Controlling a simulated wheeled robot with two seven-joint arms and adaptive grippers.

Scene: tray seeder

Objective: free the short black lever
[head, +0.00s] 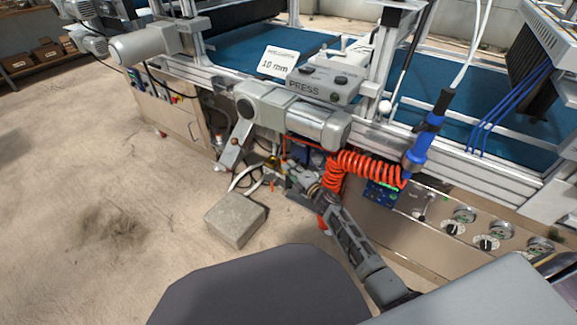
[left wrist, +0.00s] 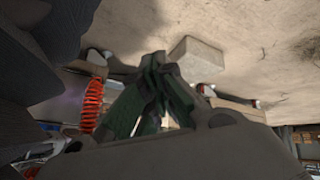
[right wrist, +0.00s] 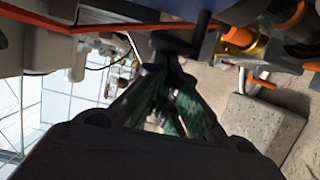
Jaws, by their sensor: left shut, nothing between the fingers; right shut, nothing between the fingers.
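My right gripper (head: 291,168) is below the grey motor under the press, close to the machine's frame and cables. In the right wrist view its fingers (right wrist: 166,55) are shut and empty. Their tips are at or just below a short dark bar (right wrist: 203,35), which may be the short black lever. I cannot tell whether they touch it. In the head view the lever cannot be made out beside the gripper. My left gripper (left wrist: 158,62) shows only in the left wrist view, shut and empty, over the floor.
A concrete block (head: 235,219) lies on the floor left of my right gripper, also in the right wrist view (right wrist: 262,125). A red coiled hose (head: 350,168) hangs right of the gripper. Loose cables (head: 245,176) lie between block and machine. Open floor (head: 90,190) spreads left.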

